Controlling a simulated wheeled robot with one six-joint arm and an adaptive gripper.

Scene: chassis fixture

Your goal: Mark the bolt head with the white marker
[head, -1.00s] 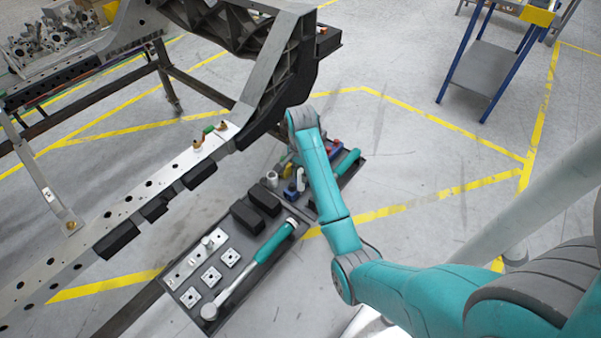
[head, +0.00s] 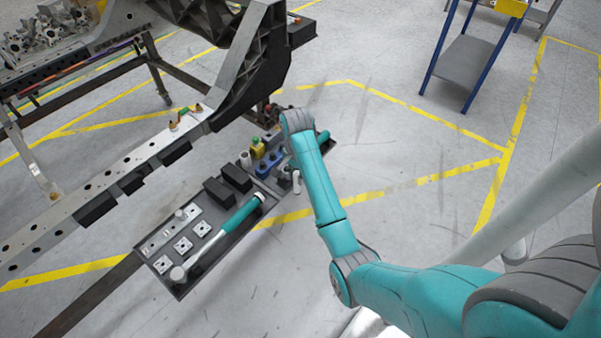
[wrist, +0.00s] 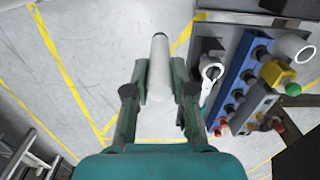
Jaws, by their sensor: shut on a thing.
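In the wrist view my gripper (wrist: 159,92) is shut on the white marker (wrist: 159,62), a plain white cylinder that points away between the two fingers. The marker is over bare floor, beside the tool tray. In the head view my gripper is mostly hidden behind my teal arm. The pale chassis rail (head: 112,188) runs along the left. Small brass-coloured fittings (head: 174,125) with a green and red piece between them stand on its far end. I cannot tell which of these is the bolt head.
A blue rack (wrist: 238,72) of parts is close right of my gripper. A blue-framed cart (head: 467,70) stands behind. Floor at right is clear.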

